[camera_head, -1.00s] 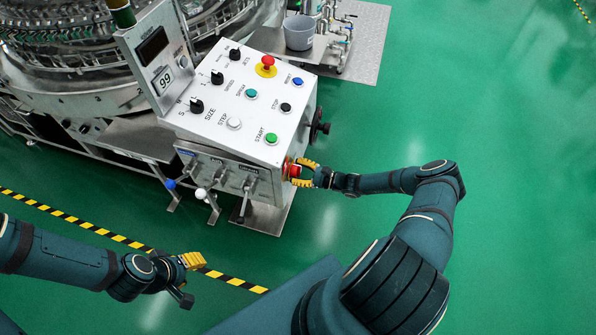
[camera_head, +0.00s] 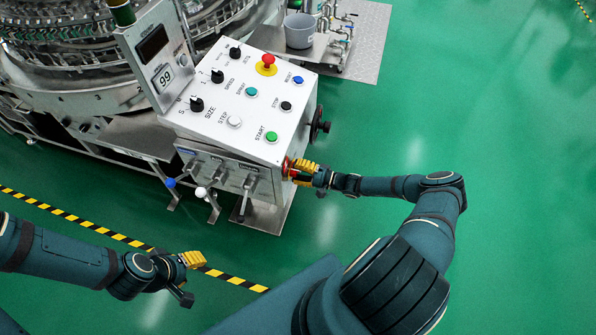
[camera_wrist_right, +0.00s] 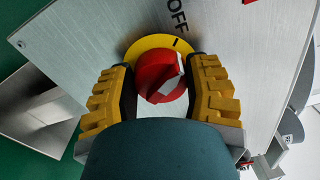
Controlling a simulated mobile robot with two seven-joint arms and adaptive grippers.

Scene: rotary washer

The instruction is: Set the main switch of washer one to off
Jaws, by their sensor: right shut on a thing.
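The washer's control box (camera_head: 240,95) stands in the middle of the head view. Its main switch is a red rotary knob on a yellow disc, low on the box's right side; in the right wrist view the red knob (camera_wrist_right: 160,76) and the yellow disc (camera_wrist_right: 150,46) show clearly, with the word OFF (camera_wrist_right: 178,18) above. My right gripper (camera_head: 300,170) is at this switch, its yellow fingers on both sides of the knob and shut on it; it also shows in the right wrist view (camera_wrist_right: 162,92). My left gripper (camera_head: 192,260) is empty-looking over the floor; its finger gap is unclear.
The sloped panel carries several buttons, black selector knobs and a red emergency button (camera_head: 267,62). A black handwheel (camera_head: 320,126) sticks out above my right gripper. Levers with coloured balls hang at the box's front. Green floor is open to the right.

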